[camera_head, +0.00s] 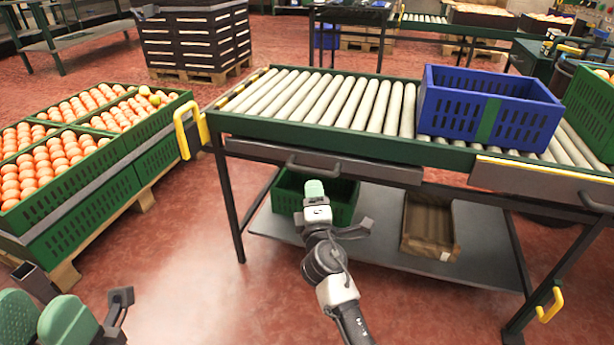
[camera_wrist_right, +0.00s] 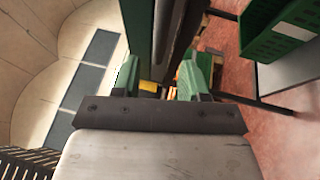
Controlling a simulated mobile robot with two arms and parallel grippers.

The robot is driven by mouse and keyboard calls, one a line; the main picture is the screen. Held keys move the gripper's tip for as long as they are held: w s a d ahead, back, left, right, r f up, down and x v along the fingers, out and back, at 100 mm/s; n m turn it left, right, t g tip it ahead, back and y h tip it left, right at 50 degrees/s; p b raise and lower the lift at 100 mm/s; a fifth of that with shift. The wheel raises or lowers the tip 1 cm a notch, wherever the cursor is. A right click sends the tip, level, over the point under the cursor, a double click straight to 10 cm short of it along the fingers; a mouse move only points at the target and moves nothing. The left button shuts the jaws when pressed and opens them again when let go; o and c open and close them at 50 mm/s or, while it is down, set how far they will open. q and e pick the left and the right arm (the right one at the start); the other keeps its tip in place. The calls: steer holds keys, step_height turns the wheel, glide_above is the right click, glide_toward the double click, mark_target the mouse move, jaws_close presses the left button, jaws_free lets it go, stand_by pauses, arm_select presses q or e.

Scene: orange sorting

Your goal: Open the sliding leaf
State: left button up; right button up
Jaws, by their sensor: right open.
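A thin grey leaf (camera_head: 390,170) with a dark bar handle (camera_head: 313,166) shows under the front rail of the roller table, on its left half. It looks pushed in. My right gripper (camera_head: 338,210) is in front of and below this handle, apart from it in the head view. In the right wrist view its two green-padded fingers (camera_wrist_right: 162,80) are spread, with a green rail and a dark bar beyond them; whether that bar is the handle I cannot tell. My left gripper (camera_head: 75,310) is at the lower left, partly cut off, away from the table.
A blue crate (camera_head: 455,104) stands on the rollers (camera_head: 335,98). Below are a green crate (camera_head: 341,205) and a brown box (camera_head: 430,225) on the shelf. Crates of oranges (camera_head: 70,205) stand left.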

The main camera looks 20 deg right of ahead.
mark_target(311, 171)
steer(key=b+x, duration=0.1)
steer(key=x, duration=0.7)
steer(key=shift+w+b, duration=0.1)
steer(key=shift+b, duration=0.2)
steer(key=shift+f, duration=0.1)
jaws_close()
